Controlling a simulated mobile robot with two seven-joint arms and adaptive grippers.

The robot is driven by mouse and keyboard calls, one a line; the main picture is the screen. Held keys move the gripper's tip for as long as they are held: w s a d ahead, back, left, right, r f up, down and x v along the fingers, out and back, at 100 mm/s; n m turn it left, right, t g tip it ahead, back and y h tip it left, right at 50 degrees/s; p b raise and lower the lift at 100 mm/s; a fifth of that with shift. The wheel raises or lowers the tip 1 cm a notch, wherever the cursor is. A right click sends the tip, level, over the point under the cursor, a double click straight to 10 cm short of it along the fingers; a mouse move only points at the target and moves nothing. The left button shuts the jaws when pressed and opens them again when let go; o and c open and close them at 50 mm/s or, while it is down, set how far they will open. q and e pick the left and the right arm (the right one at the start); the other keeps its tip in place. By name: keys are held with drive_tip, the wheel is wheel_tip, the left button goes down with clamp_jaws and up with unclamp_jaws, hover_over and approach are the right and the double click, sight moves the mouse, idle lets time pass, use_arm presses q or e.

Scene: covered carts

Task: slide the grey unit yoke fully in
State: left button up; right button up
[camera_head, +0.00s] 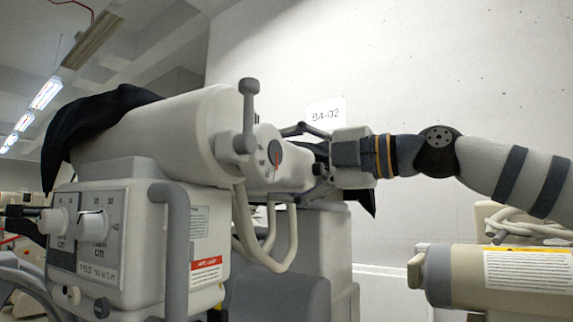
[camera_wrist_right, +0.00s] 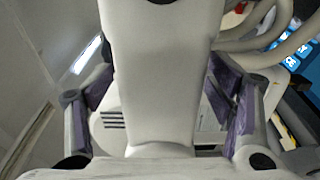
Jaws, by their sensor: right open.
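The grey unit (camera_head: 165,135) is a pale grey tube housing above a control box (camera_head: 150,215) with white knobs. In the head view, my right gripper (camera_head: 308,152) is at the right end of the housing. In the right wrist view, my open right gripper (camera_wrist_right: 165,105) has its purple-padded fingers on either side of a broad pale grey bar (camera_wrist_right: 160,60), with some space visible beside it. This bar seems to be part of the yoke; its ends and how far in it sits are hidden. My left gripper is not clearly seen.
A dark cover (camera_head: 95,118) drapes over the housing's left end. Thick pale cables (camera_head: 285,245) hang below my right gripper. A second unit with a cylinder (camera_head: 500,275) stands at lower right. A concrete wall (camera_head: 420,70) with a sign (camera_head: 325,114) is behind.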

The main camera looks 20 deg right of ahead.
drive_tip(key=c, duration=1.7)
drive_tip(key=shift+w+d+f, duration=0.15)
drive_tip(key=shift+w+d, duration=0.2)
drive_tip(key=shift+d, duration=0.05)
drive_tip(key=shift+r, duration=0.25)
drive_tip(key=o, duration=1.7)
drive_tip(key=shift+w+d+f, duration=0.1)
drive_tip(key=shift+w, duration=0.05)
use_arm(q)
drive_tip(key=shift+s+f, duration=0.2)
drive_tip(key=shift+f, duration=0.05)
